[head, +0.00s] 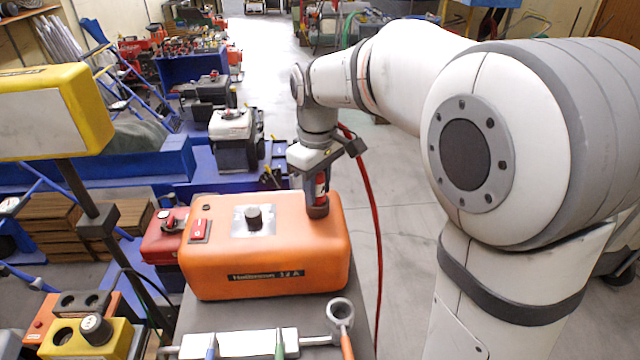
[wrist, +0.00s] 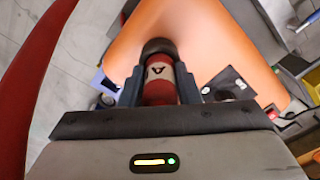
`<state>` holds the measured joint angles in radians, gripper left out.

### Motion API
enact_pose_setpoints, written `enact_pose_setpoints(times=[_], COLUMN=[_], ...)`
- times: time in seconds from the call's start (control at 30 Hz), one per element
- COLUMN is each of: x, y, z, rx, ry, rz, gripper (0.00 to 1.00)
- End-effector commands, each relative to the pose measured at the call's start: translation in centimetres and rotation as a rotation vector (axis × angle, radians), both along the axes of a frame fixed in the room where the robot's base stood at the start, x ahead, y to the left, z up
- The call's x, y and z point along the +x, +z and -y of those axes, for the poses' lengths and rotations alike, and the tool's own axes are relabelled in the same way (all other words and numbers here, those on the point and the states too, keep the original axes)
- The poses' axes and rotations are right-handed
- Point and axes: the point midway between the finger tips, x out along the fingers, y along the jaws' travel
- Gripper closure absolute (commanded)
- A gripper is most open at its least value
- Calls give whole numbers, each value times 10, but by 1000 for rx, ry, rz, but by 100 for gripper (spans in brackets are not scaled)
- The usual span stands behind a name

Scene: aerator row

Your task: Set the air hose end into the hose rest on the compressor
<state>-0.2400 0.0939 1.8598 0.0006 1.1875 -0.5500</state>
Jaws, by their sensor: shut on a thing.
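The compressor (head: 265,270) is an orange box with a dark knob and a red switch on top. My gripper (head: 317,185) points down over its right end, shut on the red air hose end (head: 321,187). In the wrist view the hose end (wrist: 159,82) is a red cylinder with a white mark, between both fingers. A dark round collar (wrist: 158,47) surrounds its far end, against the orange top; I cannot tell whether it is the hose rest or part of the hose end. The red hose (head: 375,220) hangs down to the right of the compressor.
A grey ring (head: 340,312) on a bar stands in front of the compressor, near several tool handles. A yellow box on a post (head: 50,110) rises at the left. A small engine (head: 235,135) stands behind. Floor to the right of the hose is clear.

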Motion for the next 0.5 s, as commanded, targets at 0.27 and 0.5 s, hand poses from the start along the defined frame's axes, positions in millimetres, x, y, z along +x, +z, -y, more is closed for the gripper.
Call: enact_pose_setpoints(times=[0.27,0.5], x=[0,0], y=[-2,-2], z=[0,0], rx=[0,0], ry=[0,1], rz=[0,0], gripper=[58,45])
